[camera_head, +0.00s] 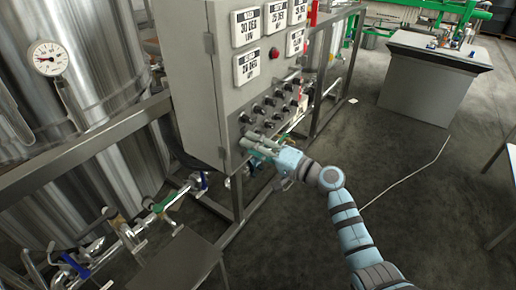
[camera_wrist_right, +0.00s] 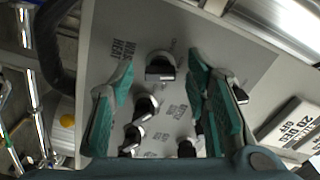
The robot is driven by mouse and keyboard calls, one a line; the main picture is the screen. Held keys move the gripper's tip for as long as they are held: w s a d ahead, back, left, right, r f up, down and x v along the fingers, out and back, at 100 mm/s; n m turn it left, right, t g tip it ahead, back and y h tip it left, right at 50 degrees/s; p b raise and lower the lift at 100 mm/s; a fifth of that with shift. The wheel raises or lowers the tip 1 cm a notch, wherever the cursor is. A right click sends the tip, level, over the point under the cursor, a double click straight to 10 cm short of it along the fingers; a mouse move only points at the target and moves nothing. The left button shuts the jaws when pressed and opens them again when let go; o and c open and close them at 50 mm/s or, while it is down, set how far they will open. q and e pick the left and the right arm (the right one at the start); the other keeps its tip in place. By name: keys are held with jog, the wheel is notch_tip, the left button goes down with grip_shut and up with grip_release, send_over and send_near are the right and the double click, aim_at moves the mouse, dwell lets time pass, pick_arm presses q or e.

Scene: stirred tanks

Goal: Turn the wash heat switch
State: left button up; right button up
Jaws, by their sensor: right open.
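The control panel (camera_head: 210,100) is a grey box with a row of dark rotary switches (camera_head: 268,102) low on its front. In the right wrist view, a label reading "WASH HEAT" (camera_wrist_right: 124,47) lies beside a black and grey switch (camera_wrist_right: 160,68), which appears to be the wash heat switch. My right gripper (camera_head: 258,143) is at the lower front of the panel. In the wrist view its teal-padded fingers (camera_wrist_right: 163,88) are apart, with this switch between and slightly beyond them. I cannot tell any contact. My left gripper is out of view.
Other switches (camera_wrist_right: 146,106) sit close by on the panel. Digital displays (camera_head: 247,67) and a red button (camera_head: 274,53) are above. A metal frame rail (camera_head: 90,140), pipes and tanks (camera_head: 75,50) stand left. The floor (camera_head: 400,160) on the right is mostly clear.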

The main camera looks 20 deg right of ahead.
jog(key=v, duration=1.2)
